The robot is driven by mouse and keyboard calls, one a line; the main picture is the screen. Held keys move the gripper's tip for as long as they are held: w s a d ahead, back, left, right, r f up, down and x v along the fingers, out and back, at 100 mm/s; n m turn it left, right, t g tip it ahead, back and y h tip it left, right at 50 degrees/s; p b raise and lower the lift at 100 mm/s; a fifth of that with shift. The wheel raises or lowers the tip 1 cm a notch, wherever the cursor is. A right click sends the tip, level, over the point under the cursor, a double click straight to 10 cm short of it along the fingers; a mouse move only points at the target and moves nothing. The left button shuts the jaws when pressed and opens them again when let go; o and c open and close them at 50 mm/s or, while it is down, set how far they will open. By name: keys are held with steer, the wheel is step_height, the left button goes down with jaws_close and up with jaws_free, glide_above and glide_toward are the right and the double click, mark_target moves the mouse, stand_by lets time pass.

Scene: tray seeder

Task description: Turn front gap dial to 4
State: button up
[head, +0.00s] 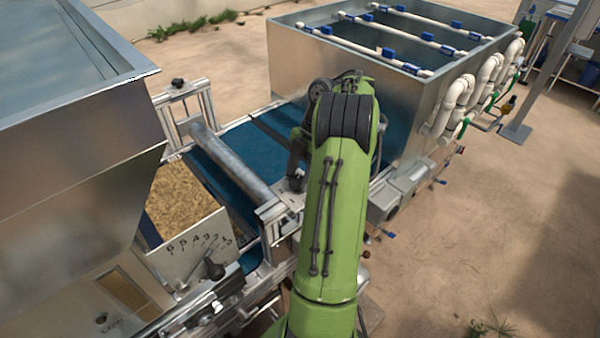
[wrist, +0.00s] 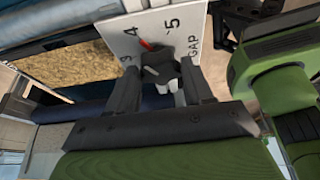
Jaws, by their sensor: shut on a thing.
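The front gap dial (wrist: 160,58) is a dark knob on a white plate (wrist: 127,45) marked 3, 4, 5 and GAP in the wrist view. Its red pointer (wrist: 146,44) points up and left, close to the 4. My gripper (wrist: 160,76) has one dark finger on each side of the knob and is shut on it. The fingers partly hide the knob's lower sides.
A metal roller (head: 235,165) spans the blue belt (head: 265,145). A large hopper (head: 80,120) stands at left and a metal box with white pipes (head: 340,75) behind. A numbered plate (head: 190,250) with a dark lever is at lower left. Bare ground (head: 480,230) lies to the right.

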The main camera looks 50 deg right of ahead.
steer(key=o, duration=1.1)
steer(key=shift+c, duration=0.2)
steer(key=p+v, duration=0.8)
steer(key=v, duration=0.7)
steer(key=shift+r+p, duration=0.35)
steer(key=shift+p, duration=0.05)
steer(key=shift+d, duration=0.1)
